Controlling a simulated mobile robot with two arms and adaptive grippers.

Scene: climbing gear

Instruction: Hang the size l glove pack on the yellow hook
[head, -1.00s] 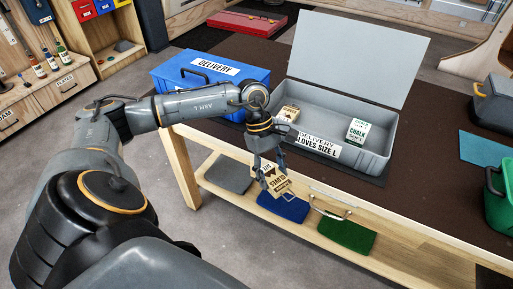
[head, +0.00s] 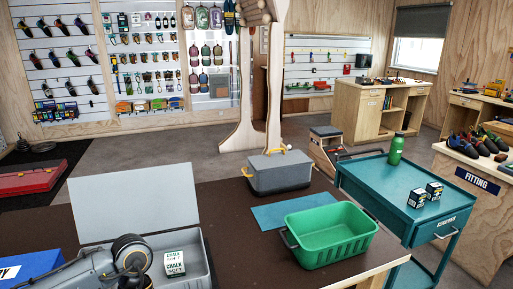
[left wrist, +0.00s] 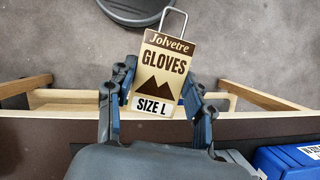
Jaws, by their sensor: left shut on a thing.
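The size L glove pack (left wrist: 160,70) is a tan and brown card marked "GLOVES" and "SIZE L", with a metal hanging loop at its top. In the left wrist view my left gripper (left wrist: 158,90) is shut on it, with a finger on each side, and holds it up with the loop pointing away. In the head view part of my left arm shows at the bottom left, but its fingers and the pack are out of frame. Small coloured pieces hang on the far white slatted panel (head: 328,45); they are too small to tell which is a yellow hook. My right gripper is not in view.
The dark table holds an open grey box (head: 207,262) with a chalk pack (head: 175,263), a green crate (head: 330,250), a teal mat (head: 278,217) and a lidded grey box (head: 280,177). A teal trolley (head: 385,190) stands right. Grey floor is open behind the table.

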